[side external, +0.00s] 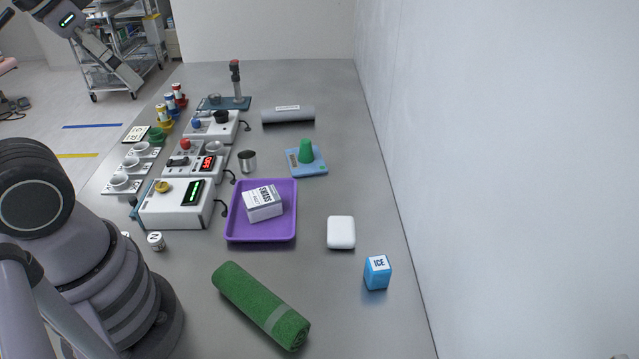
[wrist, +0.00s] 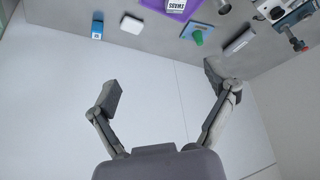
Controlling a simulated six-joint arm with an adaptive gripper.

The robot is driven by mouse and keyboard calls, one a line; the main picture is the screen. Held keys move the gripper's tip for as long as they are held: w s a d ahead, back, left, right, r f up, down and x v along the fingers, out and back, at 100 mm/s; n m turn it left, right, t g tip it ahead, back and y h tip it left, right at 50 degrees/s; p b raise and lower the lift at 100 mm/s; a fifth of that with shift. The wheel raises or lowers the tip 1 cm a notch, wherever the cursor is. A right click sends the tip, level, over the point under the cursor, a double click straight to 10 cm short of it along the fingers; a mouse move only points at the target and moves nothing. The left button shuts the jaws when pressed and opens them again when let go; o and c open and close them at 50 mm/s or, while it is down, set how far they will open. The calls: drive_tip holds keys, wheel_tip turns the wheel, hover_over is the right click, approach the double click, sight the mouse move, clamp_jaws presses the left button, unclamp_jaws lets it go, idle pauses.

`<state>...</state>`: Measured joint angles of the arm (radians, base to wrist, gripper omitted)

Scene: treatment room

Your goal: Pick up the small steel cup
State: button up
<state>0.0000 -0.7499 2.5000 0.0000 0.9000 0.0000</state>
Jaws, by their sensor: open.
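The small steel cup (side external: 247,161) stands upright on the grey table, between the control boxes and the blue scale, just behind the purple tray. In the wrist view a small grey shape at the top edge (wrist: 224,6) appears to be the same cup, partly cut off. My gripper (wrist: 163,90) shows in the wrist view with its two fingers spread wide and nothing between them. It is well away from the cup, with pale wall or floor behind it. In the side view I cannot make out its fingertips.
A purple tray (side external: 234,227) holds a swabs box (side external: 262,203). A blue scale (side external: 318,168) bears a green cone (side external: 305,152). Control boxes (side external: 174,215) stand left of the cup. A green towel roll (side external: 260,304), white box (side external: 341,232) and ice block (side external: 377,272) lie nearer. A wall bounds the right.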

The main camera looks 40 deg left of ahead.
drive_tip(key=w+a+f+m+g+y, duration=0.45)
drive_tip(key=a+y, duration=0.25)
drive_tip(key=a, duration=0.2)
drive_tip(key=w+a+f+m+g+y, duration=0.3)
drive_tip(key=w+a+f+m+y, duration=0.3)
drive_tip(key=a, duration=0.3)
drive_tip(key=w+f+m+t+y, duration=0.2)
drive_tip(key=w+f+m+t, duration=0.4)
drive_tip(key=w+f+m, duration=0.35)
drive_tip(key=m+t+h, duration=0.5)
drive_tip(key=m, duration=0.1)
approach(248, 154)
drive_tip(key=shift+w+a+f, duration=0.1)
drive_tip(key=shift+w+a, duration=0.15)
drive_tip(key=shift+a, duration=0.45)
drive_tip(key=shift+d+f+x, duration=0.1)
drive_tip(key=shift+x, duration=1.5)
drive_tip(key=shift+d+f+x, duration=0.1)
drive_tip(key=shift+d+x, duration=0.05)
drive_tip(key=shift+x, duration=1.4)
drive_tip(key=shift+w, duration=0.15)
